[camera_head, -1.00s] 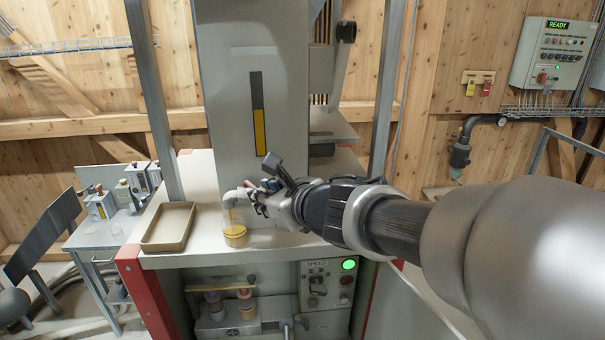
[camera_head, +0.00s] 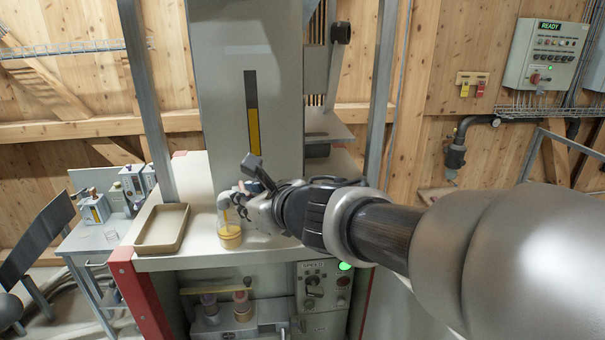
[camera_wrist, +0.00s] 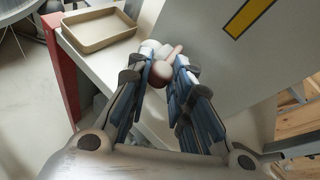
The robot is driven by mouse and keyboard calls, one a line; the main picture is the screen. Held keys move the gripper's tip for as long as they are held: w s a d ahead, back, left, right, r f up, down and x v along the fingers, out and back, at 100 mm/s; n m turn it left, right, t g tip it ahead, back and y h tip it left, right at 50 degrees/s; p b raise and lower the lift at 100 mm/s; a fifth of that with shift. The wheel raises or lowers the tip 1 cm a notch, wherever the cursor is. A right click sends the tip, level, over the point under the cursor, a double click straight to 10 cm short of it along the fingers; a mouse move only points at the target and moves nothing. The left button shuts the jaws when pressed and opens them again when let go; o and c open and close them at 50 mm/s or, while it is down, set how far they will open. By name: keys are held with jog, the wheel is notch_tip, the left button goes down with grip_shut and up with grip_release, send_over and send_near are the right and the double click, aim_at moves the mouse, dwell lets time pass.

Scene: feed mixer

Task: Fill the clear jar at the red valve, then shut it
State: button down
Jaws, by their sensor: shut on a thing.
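The clear jar (camera_head: 230,236) stands upright on the pale bench under a grey spout (camera_head: 223,202). Yellow content fills its lower part. In the wrist view my gripper (camera_wrist: 162,64) is shut on the valve's dull red handle (camera_wrist: 174,52), with a rounded reddish end between the fingers. The valve body is mostly hidden behind my fingers. The jar cannot be made out in the wrist view.
A shallow tan tray (camera_head: 162,228) lies left of the jar and also shows in the wrist view (camera_wrist: 100,30). The machine's level gauge (camera_head: 252,115) is yellow in its lower part. A side table (camera_head: 95,232) with small boxes stands left.

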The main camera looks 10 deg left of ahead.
jog(key=shift+a+r, duration=0.15)
jog(key=shift+r, duration=0.15)
jog(key=shift+s+a+b, duration=0.3)
jog(key=shift+a+b, duration=0.1)
jog(key=shift+a, duration=0.25)
jog(key=c, duration=1.8)
grip_release()
jog(key=o, duration=0.4)
jog(key=shift+s+a+f, duration=0.1)
jog(key=shift+a+f, duration=0.1)
jog(key=shift+o, duration=0.2)
jog(key=shift+d, duration=0.1)
